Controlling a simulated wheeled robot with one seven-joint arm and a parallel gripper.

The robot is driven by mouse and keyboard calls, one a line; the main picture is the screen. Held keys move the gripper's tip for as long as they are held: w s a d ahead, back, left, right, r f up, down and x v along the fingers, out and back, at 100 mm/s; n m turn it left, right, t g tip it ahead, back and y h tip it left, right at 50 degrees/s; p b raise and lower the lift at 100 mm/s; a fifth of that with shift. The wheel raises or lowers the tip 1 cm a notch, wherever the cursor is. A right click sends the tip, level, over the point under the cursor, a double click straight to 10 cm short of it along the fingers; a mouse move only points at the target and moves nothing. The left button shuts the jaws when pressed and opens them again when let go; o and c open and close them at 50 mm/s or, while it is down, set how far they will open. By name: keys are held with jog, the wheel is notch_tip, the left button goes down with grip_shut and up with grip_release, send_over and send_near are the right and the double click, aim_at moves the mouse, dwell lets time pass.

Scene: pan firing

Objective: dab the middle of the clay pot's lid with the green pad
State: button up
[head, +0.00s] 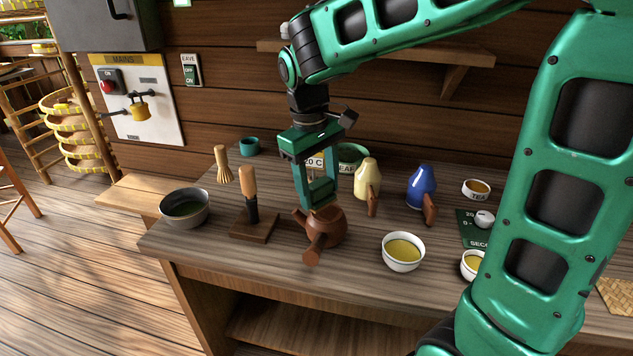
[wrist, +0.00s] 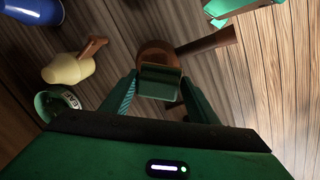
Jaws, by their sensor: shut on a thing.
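The brown clay pot (head: 325,229) stands on the counter with its side handle toward the front. It also shows in the wrist view (wrist: 152,48), its handle pointing right. My gripper (head: 320,203) points down just over the pot's lid. In the wrist view my gripper (wrist: 160,88) is shut on the green pad (wrist: 160,80), a small dark green block between the fingers. The pad covers part of the pot and lid there. I cannot tell whether it touches the lid.
A yellow flask (head: 367,180) and a blue flask (head: 421,187) stand to the right. A white bowl (head: 403,252) sits at front right.

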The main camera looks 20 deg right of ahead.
aim_at(324, 199)
jog(key=shift+f, duration=0.1)
jog(key=shift+s+f, duration=0.1)
jog(key=shift+f, duration=0.65)
jog(key=shift+f, duration=0.6)
dwell(0.5)
jog(key=shift+d, duration=0.1)
jog(key=shift+s+d+r, duration=0.1)
jog(key=shift+s+d, duration=0.1)
jog(key=shift+s, duration=0.15)
jog(key=shift+w+a, duration=0.1)
jog(key=shift+w, duration=0.05)
jog(key=shift+w+a, duration=0.4)
jog(key=shift+w, duration=0.2)
jog(key=shift+s+d, duration=0.1)
dwell(0.4)
jog(key=shift+s+d+f, duration=0.25)
jog(key=shift+s+d, duration=0.2)
jog(key=shift+s, duration=0.25)
